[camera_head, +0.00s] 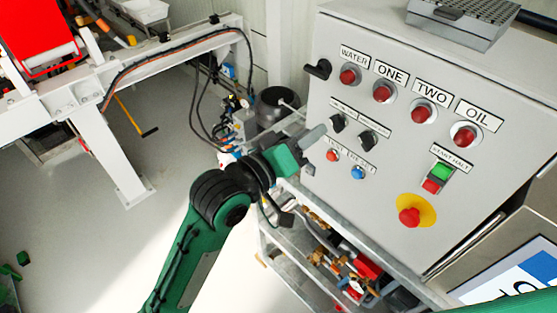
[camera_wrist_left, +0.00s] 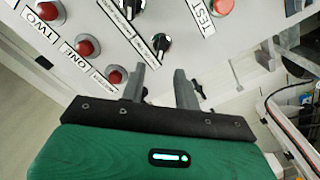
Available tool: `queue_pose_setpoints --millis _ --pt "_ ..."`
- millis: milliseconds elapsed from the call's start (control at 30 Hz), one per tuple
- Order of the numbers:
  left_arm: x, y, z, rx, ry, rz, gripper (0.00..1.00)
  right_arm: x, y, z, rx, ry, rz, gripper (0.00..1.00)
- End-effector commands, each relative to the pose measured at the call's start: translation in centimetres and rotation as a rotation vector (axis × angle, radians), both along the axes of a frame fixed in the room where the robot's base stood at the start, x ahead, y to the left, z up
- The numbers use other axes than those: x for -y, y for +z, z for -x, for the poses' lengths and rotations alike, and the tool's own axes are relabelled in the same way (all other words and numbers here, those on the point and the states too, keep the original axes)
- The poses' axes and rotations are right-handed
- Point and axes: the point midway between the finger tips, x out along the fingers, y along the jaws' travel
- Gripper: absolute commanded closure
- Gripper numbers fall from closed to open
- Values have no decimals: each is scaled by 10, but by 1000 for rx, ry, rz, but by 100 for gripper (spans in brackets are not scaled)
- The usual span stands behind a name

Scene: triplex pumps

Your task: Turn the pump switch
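The grey control panel (camera_head: 400,165) carries two black rotary switches, a left one (camera_head: 337,122) and a right one (camera_head: 367,140). Their labels are too small to read, so I cannot tell which is the pump switch. In the left wrist view, one black knob (camera_wrist_left: 161,43) lies just beyond the gap between my fingers, and the other knob (camera_wrist_left: 130,8) is at the top edge. My left gripper (camera_head: 314,138) is at the panel's left side, close to the knobs. Its two fingers (camera_wrist_left: 160,88) are apart with nothing between them. My right gripper is out of view.
Red lamps (camera_head: 382,93) line the panel's upper part. Below are a red button (camera_head: 333,155), a blue button (camera_head: 358,173), a green-and-red start/halt switch (camera_head: 437,178) and a red emergency stop (camera_head: 409,217). A shelf (camera_head: 290,262) with tools stands under the panel.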

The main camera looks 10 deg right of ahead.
Motion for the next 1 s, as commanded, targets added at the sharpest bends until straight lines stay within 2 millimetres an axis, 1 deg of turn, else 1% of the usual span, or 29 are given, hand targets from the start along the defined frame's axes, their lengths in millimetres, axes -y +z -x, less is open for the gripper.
queue_pose_setpoints --millis 33,100,300,400,600,1000 --pt "-10 -5 7 3 1 2 68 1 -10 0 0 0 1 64" --pt "-21 -4 16 3 1 1 68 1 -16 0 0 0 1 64" --pt "-49 -3 37 2 2 -1 68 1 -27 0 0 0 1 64" --pt "-57 -2 44 1 1 -1 68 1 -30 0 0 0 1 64" --pt "-63 0 49 0 1 1 68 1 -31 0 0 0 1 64" --pt "-63 0 49 0 1 1 68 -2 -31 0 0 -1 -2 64"
